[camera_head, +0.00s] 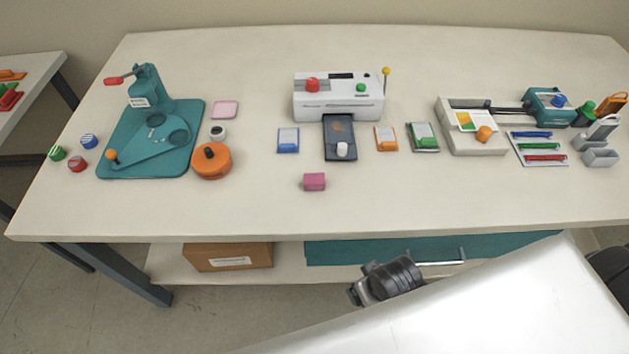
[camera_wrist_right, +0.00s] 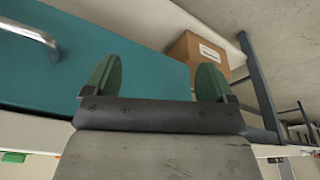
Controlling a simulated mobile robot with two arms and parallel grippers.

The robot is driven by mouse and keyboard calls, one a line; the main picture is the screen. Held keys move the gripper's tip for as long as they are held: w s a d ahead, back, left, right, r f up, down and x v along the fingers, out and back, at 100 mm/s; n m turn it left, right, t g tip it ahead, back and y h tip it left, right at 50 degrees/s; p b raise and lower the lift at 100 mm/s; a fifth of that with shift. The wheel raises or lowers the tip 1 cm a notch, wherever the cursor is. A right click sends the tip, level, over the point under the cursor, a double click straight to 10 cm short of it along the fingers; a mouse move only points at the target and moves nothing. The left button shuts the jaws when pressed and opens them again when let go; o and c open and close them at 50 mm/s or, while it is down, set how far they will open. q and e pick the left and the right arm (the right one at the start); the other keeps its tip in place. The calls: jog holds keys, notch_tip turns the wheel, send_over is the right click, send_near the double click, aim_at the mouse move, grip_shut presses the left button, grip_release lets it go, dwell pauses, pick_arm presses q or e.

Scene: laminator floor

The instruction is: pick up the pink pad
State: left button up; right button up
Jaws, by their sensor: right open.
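A pink block (camera_head: 314,182) sits alone near the front middle of the table. A flat pale-pink square (camera_head: 225,110) lies further back, beside the teal press base; I cannot tell by look alone which is the pad. My right gripper (camera_head: 355,293) is low in front of the table, below its front edge and apart from both. In the right wrist view the green-tipped gripper (camera_wrist_right: 158,82) is open, with nothing between its fingers. My left gripper is out of view.
The teal press (camera_head: 190,150), orange round tool (camera_head: 211,161) and white laminator (camera_head: 338,98) stand on the table (camera_head: 430,205). Below are a cardboard box (camera_head: 228,257) and a teal drawer (camera_head: 335,252) with a metal handle. The table's front strip is mostly clear.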

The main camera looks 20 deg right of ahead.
jog(key=w+a+r+y, duration=0.1)
jog(key=w+a+r, duration=0.2)
jog(key=r, duration=0.7)
jog(key=m+g, duration=0.2)
jog(key=m, duration=0.1)
send_near(315, 180)
jog(key=s+a+f, duration=0.3)
jog(key=s+a, duration=0.1)
jog(key=shift+s+a+f, duration=0.15)
jog(key=shift+a+f, duration=0.2)
jog(key=shift+f, duration=0.05)
jog(key=w+d+r, duration=0.1)
jog(key=w+d+r+m+h, duration=0.1)
jog(key=w, duration=0.1)
jog(key=w+d+r+m+g, duration=0.1)
jog(key=shift+w+d+r, duration=0.2)
jog(key=shift+w+r, duration=0.1)
notch_tip(315, 180, down, 5)
jog(key=shift+r, duration=0.1)
jog(key=f, duration=0.5)
jog(key=shift+w+f, duration=0.1)
jog(key=shift+w, duration=0.25)
